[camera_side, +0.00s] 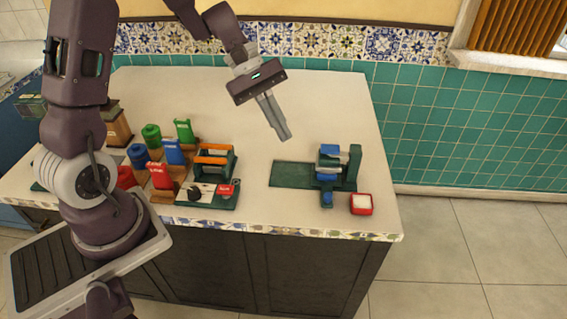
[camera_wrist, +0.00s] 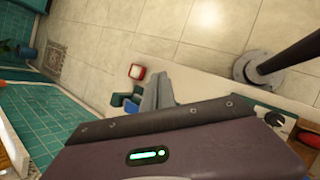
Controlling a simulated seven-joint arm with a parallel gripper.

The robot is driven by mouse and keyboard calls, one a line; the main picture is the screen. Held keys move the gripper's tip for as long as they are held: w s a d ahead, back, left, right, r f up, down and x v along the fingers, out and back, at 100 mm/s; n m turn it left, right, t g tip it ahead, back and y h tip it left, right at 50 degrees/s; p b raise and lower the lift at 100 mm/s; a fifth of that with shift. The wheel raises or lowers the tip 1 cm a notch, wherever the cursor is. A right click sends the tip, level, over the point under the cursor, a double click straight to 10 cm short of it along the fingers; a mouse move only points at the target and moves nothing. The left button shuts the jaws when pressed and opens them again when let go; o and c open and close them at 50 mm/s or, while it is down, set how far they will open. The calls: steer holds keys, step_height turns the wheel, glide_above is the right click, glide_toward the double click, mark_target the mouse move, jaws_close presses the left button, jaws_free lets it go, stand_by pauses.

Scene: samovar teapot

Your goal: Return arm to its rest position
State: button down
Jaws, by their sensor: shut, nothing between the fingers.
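My gripper (camera_side: 286,136) is shut and empty. Its grey fingers are together and point down and to the right, above the pale counter (camera_side: 330,100) and up and to the left of a green stand. In the wrist view the fingers (camera_wrist: 157,84) also show close together, with nothing held between them. The green stand (camera_side: 285,174) carries a blue and green device (camera_side: 328,160). My gripper is apart from all of these things.
A red box with white contents (camera_side: 361,204) sits at the counter's front right edge. At the left are several red, green and blue containers (camera_side: 172,152) and an orange-handled rack (camera_side: 214,158). The counter's back middle is clear. A tiled wall (camera_side: 430,110) runs behind.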

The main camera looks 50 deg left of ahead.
steer(key=s+d+r+m+y, duration=0.3)
steer(key=s+d+r+m, duration=0.1)
steer(key=s+r+m, duration=0.4)
steer(key=s+a+r+m+t+y, duration=0.1)
steer(key=s+r+m+t+y, duration=0.1)
steer(key=s, duration=0.4)
steer(key=s+r+m+t+y, duration=0.1)
steer(key=s+m+t+y, duration=0.1)
steer(key=s+m, duration=0.2)
steer(key=s, duration=0.2)
steer(key=shift+s+a+r+m, duration=0.3)
steer(key=shift+s+a+r, duration=0.05)
steer(key=shift+s+a, duration=0.05)
